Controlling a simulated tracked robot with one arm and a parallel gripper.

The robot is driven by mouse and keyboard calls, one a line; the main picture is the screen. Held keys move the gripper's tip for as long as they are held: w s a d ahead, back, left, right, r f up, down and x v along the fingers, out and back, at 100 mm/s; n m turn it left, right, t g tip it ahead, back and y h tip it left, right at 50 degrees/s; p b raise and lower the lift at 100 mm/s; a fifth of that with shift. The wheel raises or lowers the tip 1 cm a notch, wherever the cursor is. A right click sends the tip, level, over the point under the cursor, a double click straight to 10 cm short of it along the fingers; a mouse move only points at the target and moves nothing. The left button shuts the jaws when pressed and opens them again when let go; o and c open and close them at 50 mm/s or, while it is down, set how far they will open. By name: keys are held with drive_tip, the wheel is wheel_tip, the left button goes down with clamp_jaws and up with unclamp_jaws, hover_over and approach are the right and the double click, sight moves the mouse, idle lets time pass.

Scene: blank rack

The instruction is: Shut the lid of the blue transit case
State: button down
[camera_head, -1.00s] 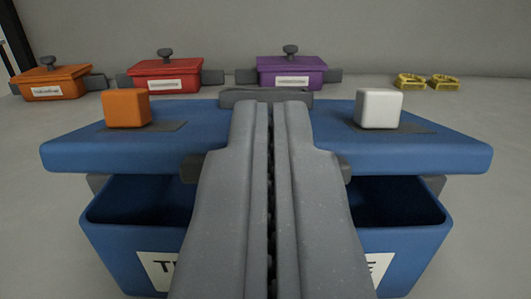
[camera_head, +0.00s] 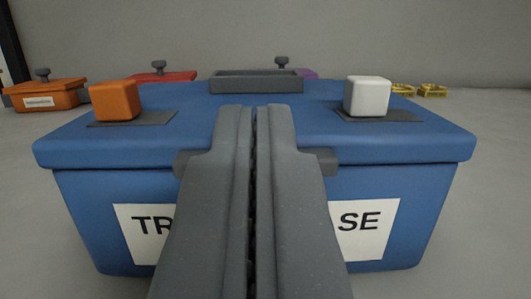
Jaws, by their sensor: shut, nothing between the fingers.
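The blue transit case (camera_head: 90,215) stands in front of me, with a white label partly hidden behind my gripper. Its blue lid (camera_head: 215,117) lies down on the case, and no gap shows between lid and walls. An orange cube (camera_head: 113,100) sits on a dark pad at the lid's left, and a white cube (camera_head: 367,96) on a dark pad at its right. My gripper (camera_head: 255,108) is shut and empty. Its fingertips are at the middle of the lid's front part; whether they touch it I cannot tell.
A grey handle (camera_head: 256,82) stands at the lid's back. Behind are an orange box (camera_head: 42,94), a red box (camera_head: 160,77) and a purple box (camera_head: 309,74), the last two mostly hidden. Yellow pieces (camera_head: 432,90) lie at the back right. Floor beside the case is clear.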

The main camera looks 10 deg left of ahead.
drive_tip(key=shift+f, duration=0.25)
wheel_tip(320, 180, up, 4)
drive_tip(key=p, duration=0.1)
drive_tip(key=f+b+v, duration=0.1)
drive_tip(key=b+v, duration=0.2)
drive_tip(key=v, duration=0.6)
drive_tip(key=shift+s, duration=0.3)
